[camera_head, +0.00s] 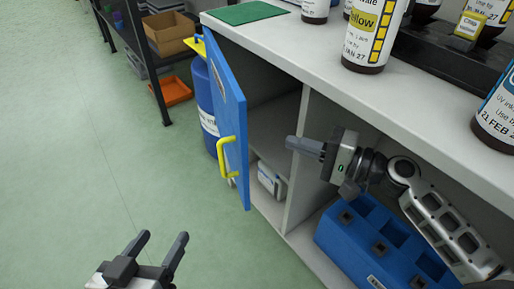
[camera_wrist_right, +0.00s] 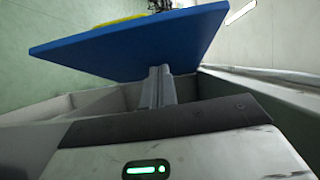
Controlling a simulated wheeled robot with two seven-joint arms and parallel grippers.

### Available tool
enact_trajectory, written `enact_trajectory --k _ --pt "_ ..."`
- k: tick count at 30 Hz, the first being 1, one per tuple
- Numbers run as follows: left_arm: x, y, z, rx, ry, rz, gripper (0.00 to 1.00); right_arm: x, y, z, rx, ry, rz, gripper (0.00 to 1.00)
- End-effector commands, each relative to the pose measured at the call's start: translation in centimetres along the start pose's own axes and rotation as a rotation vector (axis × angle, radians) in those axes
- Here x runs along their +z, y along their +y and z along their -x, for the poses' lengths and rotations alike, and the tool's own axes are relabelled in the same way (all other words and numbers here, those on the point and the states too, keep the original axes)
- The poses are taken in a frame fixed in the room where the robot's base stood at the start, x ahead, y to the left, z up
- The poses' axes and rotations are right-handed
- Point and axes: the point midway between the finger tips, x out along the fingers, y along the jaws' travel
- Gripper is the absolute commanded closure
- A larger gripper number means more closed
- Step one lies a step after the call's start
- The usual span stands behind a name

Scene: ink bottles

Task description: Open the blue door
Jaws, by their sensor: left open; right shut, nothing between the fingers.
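The blue door (camera_head: 229,110) stands swung out from the white cabinet (camera_head: 300,160), so the compartment behind it is open to view. Its yellow handle (camera_head: 228,158) is on the outer face. My right gripper (camera_head: 291,143) is shut and empty in front of the cabinet, its fingers pointing left toward the door's inner side. In the right wrist view the blue door (camera_wrist_right: 140,45) crosses the top, just beyond the shut fingertips (camera_wrist_right: 160,70); whether they touch it I cannot tell. My left gripper (camera_head: 163,240) is open and empty over the floor, away from the door.
A blue drum (camera_head: 203,105) stands behind the door. Ink bottles (camera_head: 372,35) stand on the counter (camera_head: 330,70) above. A blue block with square holes (camera_head: 375,245) is in the lower right compartment. An orange tray (camera_head: 174,92) lies at the back. The floor at left is clear.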

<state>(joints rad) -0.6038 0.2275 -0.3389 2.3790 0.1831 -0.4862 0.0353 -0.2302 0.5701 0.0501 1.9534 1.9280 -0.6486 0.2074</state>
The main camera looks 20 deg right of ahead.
Motion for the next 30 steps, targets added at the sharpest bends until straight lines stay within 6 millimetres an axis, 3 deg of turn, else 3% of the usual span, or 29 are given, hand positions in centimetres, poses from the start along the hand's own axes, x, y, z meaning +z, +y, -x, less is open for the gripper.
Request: enact_trajectory --k 5,19,30 --pt "0.2 0.1 -0.1 0.007 0.007 0.000 0.38 -0.5 -0.6 -0.8 -0.036 -0.008 -0.035 1.00" --pt "0.3 0.0 -0.1 -0.001 -0.008 -0.010 0.38 -0.4 -1.0 -8.6 -0.035 -0.006 -0.034 1.00" --pt "0.4 -0.1 -0.1 -0.002 -0.014 -0.010 0.38 -0.4 -0.9 -9.9 -0.032 -0.006 -0.035 1.00"
